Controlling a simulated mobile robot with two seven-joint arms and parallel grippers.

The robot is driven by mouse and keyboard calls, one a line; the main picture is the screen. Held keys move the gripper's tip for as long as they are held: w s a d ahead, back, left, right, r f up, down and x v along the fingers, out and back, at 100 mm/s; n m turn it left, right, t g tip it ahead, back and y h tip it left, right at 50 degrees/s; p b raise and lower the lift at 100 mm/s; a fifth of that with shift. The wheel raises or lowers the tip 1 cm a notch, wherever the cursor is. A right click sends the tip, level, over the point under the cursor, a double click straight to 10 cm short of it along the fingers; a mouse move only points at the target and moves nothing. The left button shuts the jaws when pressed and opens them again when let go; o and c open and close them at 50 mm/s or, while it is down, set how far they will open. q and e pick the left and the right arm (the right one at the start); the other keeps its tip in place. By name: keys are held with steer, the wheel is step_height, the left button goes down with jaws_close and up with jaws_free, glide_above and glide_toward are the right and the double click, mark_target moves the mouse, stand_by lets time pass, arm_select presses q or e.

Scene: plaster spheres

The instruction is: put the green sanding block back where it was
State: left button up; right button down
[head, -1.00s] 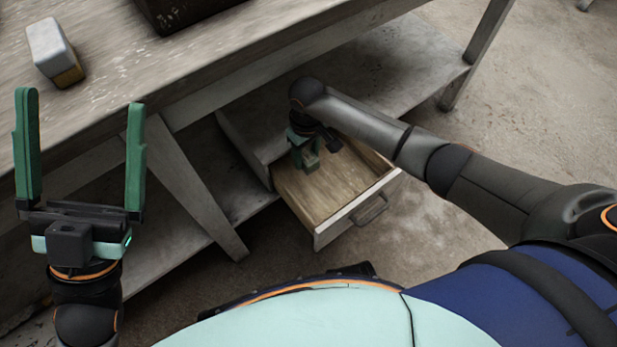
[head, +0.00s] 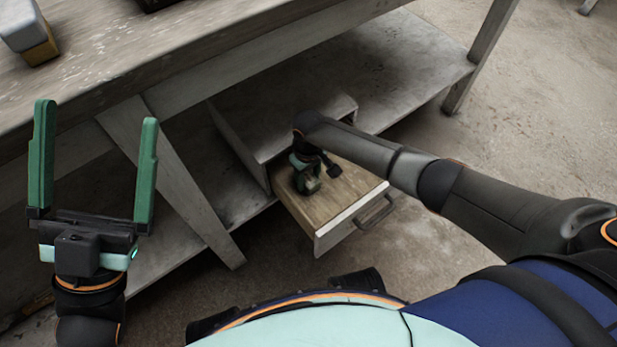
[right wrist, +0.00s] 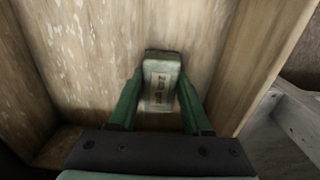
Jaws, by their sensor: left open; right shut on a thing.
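The green sanding block (right wrist: 160,84) shows in the right wrist view as a pale grey-green block with a printed label. It is between the two green fingers of my right gripper (right wrist: 158,98), which is shut on it. In the head view my right gripper (head: 306,184) is down inside the open drawer (head: 345,197), near its back left. The block is hard to make out there under the gripper. I cannot tell whether it touches the drawer bottom. My left gripper (head: 95,160) is open and empty, fingers up, in front of the bench.
The wooden workbench (head: 190,62) has a lower shelf (head: 390,70) and a slanted leg (head: 180,190) left of the drawer. A grey and tan block (head: 30,32) lies on the bench top. The drawer walls stand close around my right gripper. The concrete floor at right is clear.

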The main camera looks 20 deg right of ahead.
mark_target(307, 180)
steer(key=shift+f, duration=0.1)
steer(key=shift+f, duration=0.1)
steer(key=shift+c, duration=1.7)
jaws_free()
steer(key=shift+f+b, duration=0.1)
steer(key=shift+b, duration=0.45)
arm_select(q)
step_height(307, 180, up, 8)
steer(key=a+p, duration=0.1)
steer(key=p, duration=0.7)
steer(key=shift+s+f+t, duration=0.15)
steer(key=shift+s+t, duration=0.05)
steer(key=shift+t, duration=0.2)
arm_select(e)
step_height(307, 180, up, 13)
steer(key=shift+s+a, duration=0.25)
steer(key=shift+a, duration=0.05)
steer(key=shift+f, duration=0.1)
